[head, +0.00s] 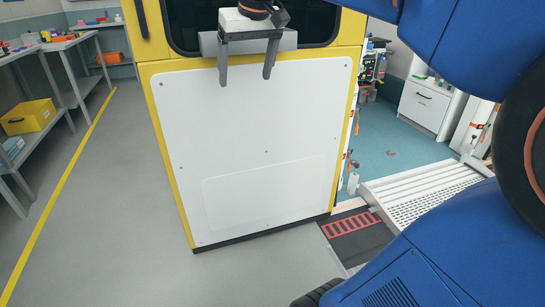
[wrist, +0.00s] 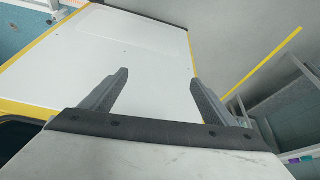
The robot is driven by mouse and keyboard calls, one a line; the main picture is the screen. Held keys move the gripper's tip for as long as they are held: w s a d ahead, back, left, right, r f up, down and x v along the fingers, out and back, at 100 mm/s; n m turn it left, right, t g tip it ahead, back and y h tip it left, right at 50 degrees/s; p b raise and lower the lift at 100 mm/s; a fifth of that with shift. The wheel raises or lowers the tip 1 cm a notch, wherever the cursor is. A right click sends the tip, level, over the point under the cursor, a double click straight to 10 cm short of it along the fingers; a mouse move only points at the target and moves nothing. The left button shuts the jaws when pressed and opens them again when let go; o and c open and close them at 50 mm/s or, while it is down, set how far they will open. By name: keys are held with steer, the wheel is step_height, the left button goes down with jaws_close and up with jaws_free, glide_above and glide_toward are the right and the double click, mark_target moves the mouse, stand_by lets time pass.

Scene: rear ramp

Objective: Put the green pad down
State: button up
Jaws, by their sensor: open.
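My gripper (head: 247,76) is open and empty in the head view, its two grey fingers pointing down in front of the white panel of a yellow vehicle door. In the wrist view my gripper (wrist: 160,85) shows both fingers apart with only the white panel between and beyond them. I see no green pad between the fingers, and I cannot make out a green pad elsewhere in either view.
The yellow-edged door (head: 265,150) stands close in front of me. A ramp (head: 420,195) leads into the vehicle at right. Grey workbenches (head: 65,45) and a yellow bin (head: 28,117) stand at left. The grey floor (head: 110,220) left of the door is clear.

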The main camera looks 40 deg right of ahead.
steer(key=s+a+f, duration=0.2)
steer(key=s+f, duration=0.7)
steer(key=f, duration=0.4)
steer(key=s+a+f+n, duration=0.1)
steer(key=s+a+f, duration=0.2)
steer(key=s+f, duration=0.7)
step_height(320, 180, down, 4)
steer(key=shift+a+f+n+y, duration=0.25)
steer(key=shift+a+n+y, duration=0.05)
steer(key=shift+a, duration=0.05)
steer(key=shift+d, duration=0.1)
